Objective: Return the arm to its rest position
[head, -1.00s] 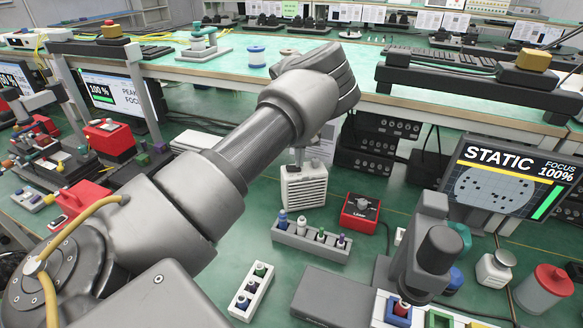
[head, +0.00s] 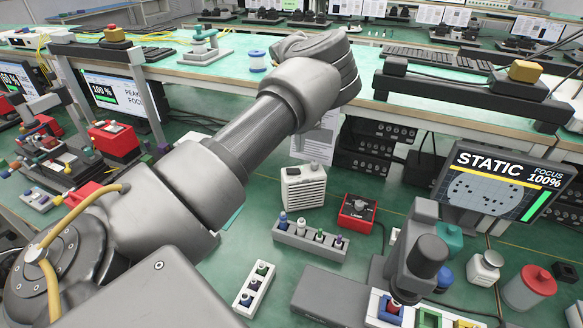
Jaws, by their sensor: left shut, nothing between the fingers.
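My left arm reaches in from the lower left across the middle of the head view, its bent part near the far bench edge. My right gripper is not in view. A grey rack (head: 309,241) with several small coloured fittings stands on the green bench. A white rack (head: 254,289) with a few fittings lies nearer.
A red lamp box (head: 357,212) stands beside the vented box. A microscope-like device (head: 420,250) stands at the right, before a screen (head: 490,190) reading STATIC, FOCUS 100%. A red-capped jar (head: 530,288) is at the far right. Red devices (head: 113,140) stand at the left.

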